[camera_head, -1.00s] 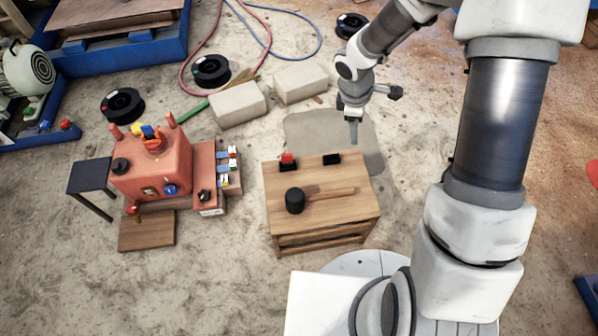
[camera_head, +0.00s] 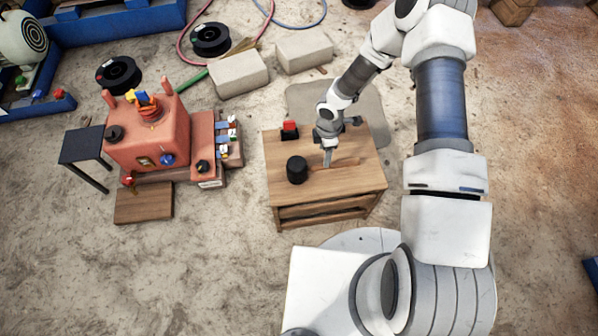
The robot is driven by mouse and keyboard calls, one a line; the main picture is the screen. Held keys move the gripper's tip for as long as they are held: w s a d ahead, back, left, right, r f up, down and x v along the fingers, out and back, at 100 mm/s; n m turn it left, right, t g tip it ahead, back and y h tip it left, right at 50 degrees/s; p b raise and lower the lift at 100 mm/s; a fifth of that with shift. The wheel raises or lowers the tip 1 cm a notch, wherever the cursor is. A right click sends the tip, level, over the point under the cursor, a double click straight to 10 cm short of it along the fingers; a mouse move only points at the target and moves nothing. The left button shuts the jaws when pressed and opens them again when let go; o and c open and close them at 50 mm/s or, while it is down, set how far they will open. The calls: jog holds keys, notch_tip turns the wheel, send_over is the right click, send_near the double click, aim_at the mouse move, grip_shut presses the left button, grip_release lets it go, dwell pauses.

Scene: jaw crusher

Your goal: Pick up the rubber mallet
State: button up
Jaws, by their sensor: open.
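The rubber mallet lies on the small wooden table (camera_head: 350,206). Its black head (camera_head: 297,170) is at the left and its wooden handle (camera_head: 345,162) runs to the right. My gripper (camera_head: 327,163) points down at the handle, close to the head, and hides part of it. It is open. I cannot tell whether the fingers touch the handle or stand just above it.
A red button on a black base (camera_head: 289,130) stands at the table's back left, near my gripper. The orange crusher machine (camera_head: 150,135) stands on the floor at left. Pale blocks (camera_head: 238,74) lie behind. The table's front right is clear.

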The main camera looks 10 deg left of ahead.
aim_at(322, 167)
notch_tip(322, 167, down, 4)
jog(key=shift+r+b, duration=0.1)
jog(key=shift+b, duration=0.3)
jog(key=f, duration=0.1)
jog(key=f+b, duration=0.1)
jog(key=f, duration=0.1)
jog(key=f+b, duration=0.1)
jog(key=f, duration=0.1)
jog(key=shift+s+f, duration=0.15)
jog(key=shift+s, duration=0.15)
jog(key=shift+c, duration=0.2)
grip_shut()
dwell(0.7)
